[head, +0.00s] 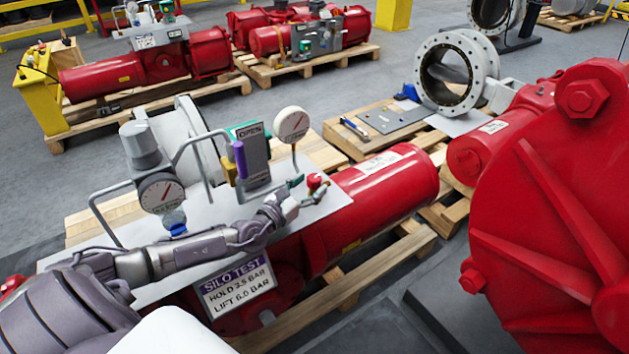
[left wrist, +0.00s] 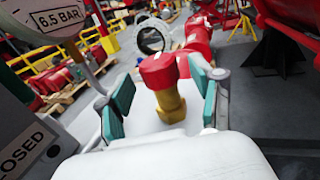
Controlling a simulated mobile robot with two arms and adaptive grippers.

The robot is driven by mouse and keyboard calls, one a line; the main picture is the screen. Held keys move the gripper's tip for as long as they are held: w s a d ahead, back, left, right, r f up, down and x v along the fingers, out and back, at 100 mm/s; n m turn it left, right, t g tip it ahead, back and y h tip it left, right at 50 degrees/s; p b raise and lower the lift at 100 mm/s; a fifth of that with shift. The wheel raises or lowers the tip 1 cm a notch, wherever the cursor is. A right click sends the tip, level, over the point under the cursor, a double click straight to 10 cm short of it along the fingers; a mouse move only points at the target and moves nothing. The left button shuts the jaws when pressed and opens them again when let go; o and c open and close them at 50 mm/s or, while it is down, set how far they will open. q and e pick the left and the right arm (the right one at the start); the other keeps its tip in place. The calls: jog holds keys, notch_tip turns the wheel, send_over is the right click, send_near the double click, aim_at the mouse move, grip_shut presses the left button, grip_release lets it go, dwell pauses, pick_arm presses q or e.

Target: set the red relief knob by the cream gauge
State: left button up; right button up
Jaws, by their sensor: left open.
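The red relief knob (head: 315,181) stands at the right end of the pale panel (head: 335,200). In the left wrist view the red knob (left wrist: 158,71) tops a brass stem (left wrist: 170,106). My left gripper (head: 307,189) is open at the knob; its teal-padded fingers (left wrist: 162,96) show on either side, with gaps. Whether either pad touches is unclear. The cream gauge (head: 291,124) stands on a thin post behind the knob; its needle reading is too small to tell. A gauge plate reading 6.5 BAR (left wrist: 57,17) shows in the left wrist view. My right gripper is out of view.
A second gauge (head: 161,195), bent grey pipes and an OPEN indicator box (head: 252,157) crowd the panel left of the knob. A sign (head: 236,285) reads SILO TEST, HOLD 3.5 BAR, LIFT 6.0 BAR. A large red housing (head: 560,200) stands at the right.

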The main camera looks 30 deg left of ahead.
pick_arm(q)
jog(key=shift+w, duration=0.6)
jog(key=shift+w+d, duration=0.1)
jog(key=shift+w, duration=0.45)
jog(key=shift+c, duration=0.9)
jog(key=c, duration=1)
jog(key=n+y+p, duration=0.1)
jog(key=p, duration=0.1)
jog(key=n+y+p, duration=0.1)
jog(key=y+p, duration=0.1)
jog(key=p, duration=0.1)
jog(key=shift+r+p, duration=0.35)
jog(key=shift+f+n+y+p, duration=0.3)
jog(key=shift+n+y, duration=0.2)
jog(key=shift+y, duration=0.3)
